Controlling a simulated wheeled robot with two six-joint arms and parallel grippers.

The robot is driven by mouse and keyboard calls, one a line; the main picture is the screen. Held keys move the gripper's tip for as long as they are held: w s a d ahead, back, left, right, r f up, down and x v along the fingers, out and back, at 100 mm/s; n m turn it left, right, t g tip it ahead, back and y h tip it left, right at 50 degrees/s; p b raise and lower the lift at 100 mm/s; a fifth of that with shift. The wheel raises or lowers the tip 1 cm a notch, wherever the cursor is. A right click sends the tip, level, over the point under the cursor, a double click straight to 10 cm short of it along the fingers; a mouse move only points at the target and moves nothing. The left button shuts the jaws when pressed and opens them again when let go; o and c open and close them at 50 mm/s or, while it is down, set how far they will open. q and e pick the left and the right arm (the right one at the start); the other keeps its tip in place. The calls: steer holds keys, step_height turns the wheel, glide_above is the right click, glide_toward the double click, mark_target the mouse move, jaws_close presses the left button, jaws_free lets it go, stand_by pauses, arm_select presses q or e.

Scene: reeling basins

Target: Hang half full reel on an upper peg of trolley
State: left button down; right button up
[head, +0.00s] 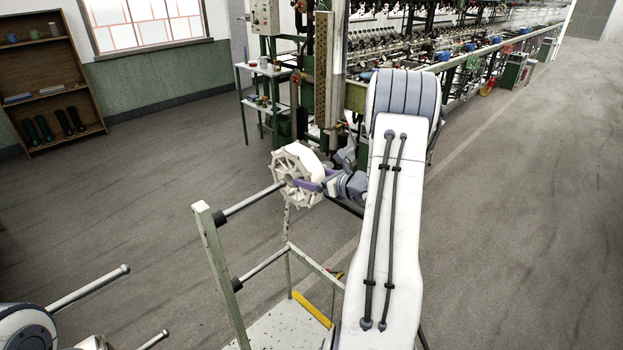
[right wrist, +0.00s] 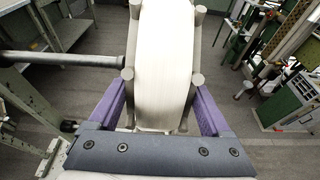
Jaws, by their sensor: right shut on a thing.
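The half full reel (head: 305,163) is a pale spoked wheel with a white band of thread around it. My right gripper (head: 322,186) is shut on it; in the right wrist view the purple fingers (right wrist: 160,112) lie on both sides of the reel (right wrist: 163,65). The trolley (head: 208,255) has a pale green post with an upper peg (head: 250,200) and a lower peg (head: 262,270). The upper peg's far end meets the reel's left face near its hub; in the right wrist view a dark peg (right wrist: 85,60) also reaches that side. How deep it sits is hidden. My left gripper is not in view.
More metal rods (head: 90,288) stick out at the lower left. The trolley's low deck (head: 275,330) lies below the reel. A green side table (head: 265,70) and the long reeling machine (head: 440,60) stand behind. The floor left of the trolley is clear.

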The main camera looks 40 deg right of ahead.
steer(key=shift+s+a+b, duration=0.15)
steer(key=shift+a+b, duration=1.1)
steer(key=shift+a, duration=1.55)
steer(key=a+b, duration=0.2)
steer(key=a, duration=0.2)
steer(key=a+b, duration=0.2)
steer(key=a, duration=0.2)
steer(key=s+a+b, duration=0.1)
steer(key=a+b, duration=0.1)
steer(key=a, duration=0.2)
steer(key=shift+a, duration=1)
steer(key=shift+a+b, duration=0.1)
steer(key=shift+b, duration=0.2)
steer(key=shift+s+a+b, duration=0.1)
steer(key=shift+a+b, duration=0.35)
steer(key=shift+a, duration=0.1)
steer(key=shift+f+b, duration=0.2)
steer(key=shift+b, duration=0.3)
